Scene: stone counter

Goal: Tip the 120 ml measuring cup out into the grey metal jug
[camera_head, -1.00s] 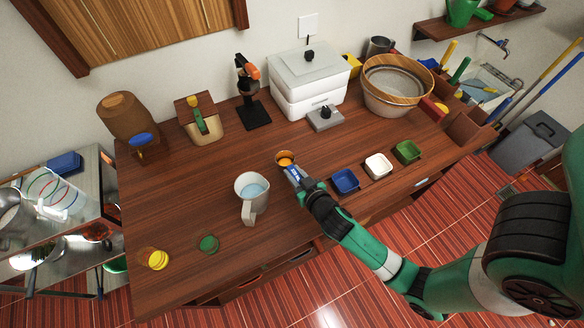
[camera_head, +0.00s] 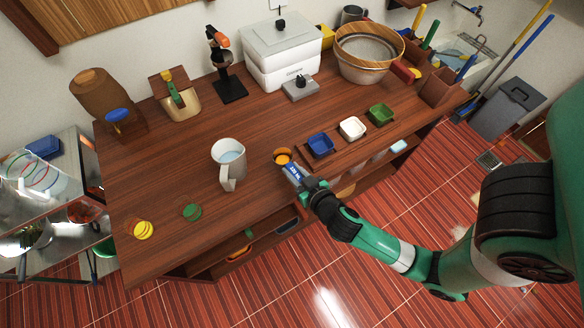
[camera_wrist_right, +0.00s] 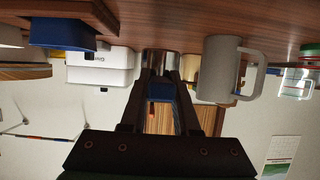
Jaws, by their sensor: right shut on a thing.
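My right gripper (camera_head: 306,188) is shut on the blue handle (camera_head: 293,171) of the measuring cup (camera_head: 283,156), which has a number label. The cup shows orange inside and is held near the counter's front edge. In the right wrist view, the shiny cup (camera_wrist_right: 160,62) is beyond the fingers (camera_wrist_right: 167,95). A light grey jug (camera_head: 227,168) with a handle and pale blue inside stands upright left of the cup, apart from it. The jug also shows in the wrist view (camera_wrist_right: 218,70). My left gripper is out of view.
Blue (camera_head: 320,144), white (camera_head: 352,128) and green (camera_head: 380,115) dishes sit right of the cup. Yellow (camera_head: 142,230) and green (camera_head: 192,211) discs lie at left front. A darker grey metal vessel (camera_head: 353,14) stands behind the big bowl (camera_head: 368,68).

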